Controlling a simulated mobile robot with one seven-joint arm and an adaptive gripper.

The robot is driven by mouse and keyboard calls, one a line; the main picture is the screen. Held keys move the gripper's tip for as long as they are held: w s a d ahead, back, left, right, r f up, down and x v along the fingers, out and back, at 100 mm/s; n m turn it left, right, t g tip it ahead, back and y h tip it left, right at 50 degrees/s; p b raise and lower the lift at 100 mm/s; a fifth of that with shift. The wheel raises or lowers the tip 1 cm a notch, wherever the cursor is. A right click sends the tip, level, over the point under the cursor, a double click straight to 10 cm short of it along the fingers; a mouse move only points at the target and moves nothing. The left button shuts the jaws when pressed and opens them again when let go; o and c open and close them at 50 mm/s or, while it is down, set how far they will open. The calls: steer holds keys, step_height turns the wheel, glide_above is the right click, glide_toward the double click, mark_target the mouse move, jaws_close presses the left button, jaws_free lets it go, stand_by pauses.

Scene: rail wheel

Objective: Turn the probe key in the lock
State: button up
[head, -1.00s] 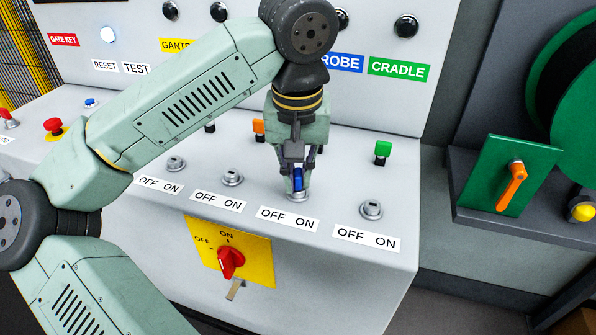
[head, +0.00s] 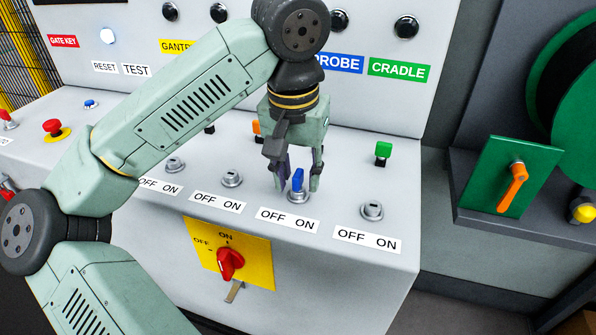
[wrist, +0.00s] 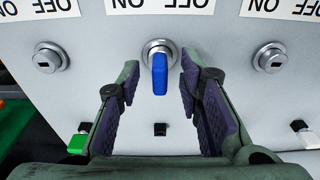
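The blue probe key (head: 298,180) stands upright in its lock (head: 298,196), above an OFF ON label (head: 288,219). In the wrist view the blue key (wrist: 160,74) sits in the round metal lock (wrist: 152,49). My gripper (head: 297,185) is open, with its fingers on both sides of the key. In the wrist view the gripper (wrist: 158,85) shows clear gaps between each finger pad and the key, so it is not touching it. The blue PROBE label (head: 338,63) on the back panel is partly hidden by my arm.
Empty locks stand to the left (head: 232,179) and right (head: 371,211). A green key (head: 383,150) and an orange key (head: 257,128) stand behind. A red rotary switch (head: 230,262) is on the front face. A green panel with an orange handle (head: 513,188) is at the right.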

step_height(320, 180, up, 12)
steer(key=s, duration=0.1)
steer(key=shift+s+a, duration=0.2)
steer(key=shift+a, duration=0.05)
